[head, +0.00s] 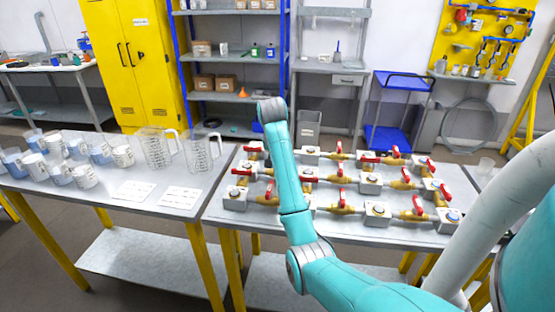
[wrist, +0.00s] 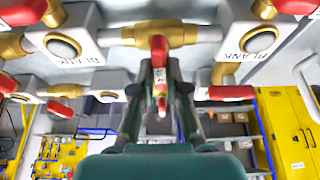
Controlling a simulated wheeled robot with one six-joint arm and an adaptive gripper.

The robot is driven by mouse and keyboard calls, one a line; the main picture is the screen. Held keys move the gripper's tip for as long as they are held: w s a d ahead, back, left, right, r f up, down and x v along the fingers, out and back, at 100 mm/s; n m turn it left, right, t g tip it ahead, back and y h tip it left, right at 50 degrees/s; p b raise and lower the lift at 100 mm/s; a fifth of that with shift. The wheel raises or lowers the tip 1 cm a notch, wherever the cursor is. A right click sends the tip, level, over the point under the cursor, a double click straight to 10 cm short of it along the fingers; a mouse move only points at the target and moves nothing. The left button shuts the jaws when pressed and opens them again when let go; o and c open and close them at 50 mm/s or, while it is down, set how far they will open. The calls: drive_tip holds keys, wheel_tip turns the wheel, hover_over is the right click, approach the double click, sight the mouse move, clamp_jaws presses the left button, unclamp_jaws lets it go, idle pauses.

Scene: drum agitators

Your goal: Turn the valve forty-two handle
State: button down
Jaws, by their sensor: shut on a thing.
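In the wrist view my gripper (wrist: 160,88) is shut on a red valve handle (wrist: 159,48), with one finger on each side of it. The handle carries a small white label (wrist: 159,76) whose marking is too small to read. It sits on a brass valve body (wrist: 185,33) joined to grey pipe blocks, some marked BLANK. Other red handles (wrist: 232,92) show around it. In the head view my arm hides the gripper and the held handle. Several brass valves with red handles (head: 345,199) stand in rows on the right grey table (head: 285,217).
Several measuring cups (head: 83,177) and two large jugs (head: 157,150) stand on the left table, with white cards (head: 180,197) near its right end. Blue-framed shelves (head: 222,67), a yellow cabinet (head: 130,60) and a blue cart (head: 390,138) stand behind. Neighbouring valves crowd the gripper.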

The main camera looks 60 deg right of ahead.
idle(0.5)
drive_tip(key=c, duration=1.2)
unclamp_jaws()
drive_tip(key=shift+r, duration=0.1)
